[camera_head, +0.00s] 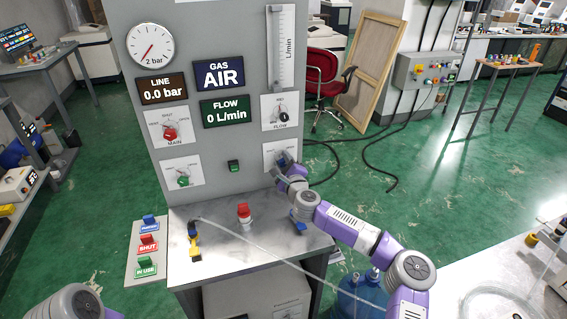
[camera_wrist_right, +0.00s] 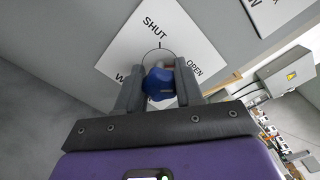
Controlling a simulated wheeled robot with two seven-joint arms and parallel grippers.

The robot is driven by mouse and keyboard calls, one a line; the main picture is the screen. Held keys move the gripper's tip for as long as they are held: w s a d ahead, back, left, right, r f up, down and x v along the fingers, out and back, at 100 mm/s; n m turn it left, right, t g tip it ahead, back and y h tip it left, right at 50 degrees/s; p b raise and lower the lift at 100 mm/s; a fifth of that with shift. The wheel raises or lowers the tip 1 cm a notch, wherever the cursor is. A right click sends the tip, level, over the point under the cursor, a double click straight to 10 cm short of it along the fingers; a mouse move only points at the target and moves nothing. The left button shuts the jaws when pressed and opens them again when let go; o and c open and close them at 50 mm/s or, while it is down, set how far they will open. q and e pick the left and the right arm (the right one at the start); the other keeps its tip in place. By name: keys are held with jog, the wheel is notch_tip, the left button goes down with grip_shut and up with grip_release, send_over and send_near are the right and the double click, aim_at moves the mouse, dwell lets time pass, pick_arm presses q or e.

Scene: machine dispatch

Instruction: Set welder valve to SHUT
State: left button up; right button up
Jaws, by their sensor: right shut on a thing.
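The welder valve is a blue knob (camera_wrist_right: 158,84) on a white plate (camera_wrist_right: 135,40) in the right wrist view. The plate reads SHUT at the dial's top and OPEN to its right; a label starting with W is partly hidden. In the head view the plate (camera_head: 269,152) is at the panel's lower right, with the knob mostly covered by my gripper. My right gripper (camera_head: 284,164) reaches the knob from the front right, and its fingers (camera_wrist_right: 159,88) are closed on both sides of it. The knob's pointer direction cannot be told. My left gripper is out of view.
The panel also has a red main knob (camera_head: 170,132), a green knob (camera_head: 183,180) and a black flow knob (camera_head: 283,116). Below is a metal shelf (camera_head: 222,240) with a red-and-white item (camera_head: 244,214). SHUT (camera_head: 148,245) is among the tags at left.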

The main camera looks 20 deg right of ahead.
jog(key=shift+n, duration=0.3)
jog(key=n+b, duration=0.1)
jog(key=n, duration=0.2)
jog(key=shift+n, duration=0.4)
jog(key=n+b, duration=0.1)
jog(key=n, duration=0.3)
jog(key=shift+n+b, duration=0.3)
jog(key=n+b, duration=0.1)
jog(key=n, duration=0.3)
jog(key=shift+b, duration=0.3)
jog(key=shift+f+n+b, duration=0.1)
jog(key=shift+n+b, duration=0.5)
jog(key=shift+n, duration=1.8)
jog(key=o, duration=1)
